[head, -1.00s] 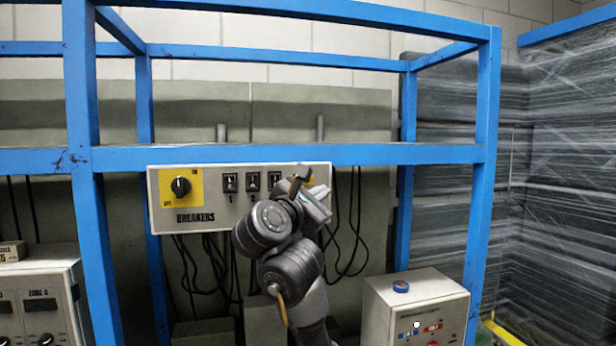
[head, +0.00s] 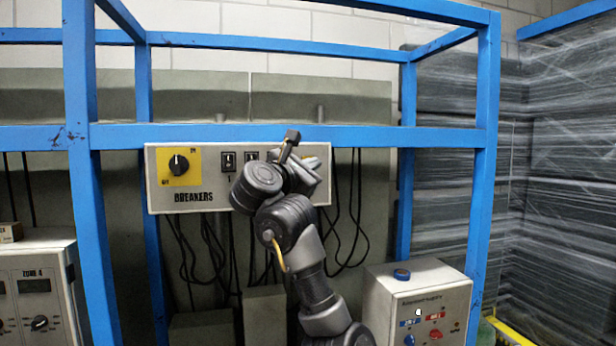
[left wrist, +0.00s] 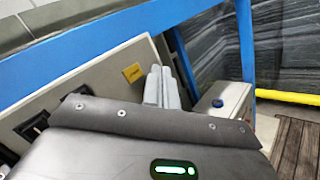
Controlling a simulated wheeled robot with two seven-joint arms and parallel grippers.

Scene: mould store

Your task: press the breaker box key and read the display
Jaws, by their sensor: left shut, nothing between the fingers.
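The breaker box (head: 180,197) is a pale panel marked BREAKERS under the blue frame's crossbar. It has a black rotary knob (head: 178,165) on a yellow plate and black switches (head: 229,161) to its right. My left gripper (head: 312,168) is in front of the box's right part and hides some of it. In the left wrist view its grey fingers (left wrist: 160,88) are together with nothing between them, beside a small yellow label (left wrist: 133,73) on the box. I cannot tell whether they touch the box. I see no display on its visible part. My right gripper is out of view.
A blue frame (head: 300,135) crosses above the box. A pale supply box (head: 430,285) with coloured buttons stands lower right, with a blue roll (head: 401,274) on top. A zone box (head: 45,262) with a small screen stands left. Black cables hang behind.

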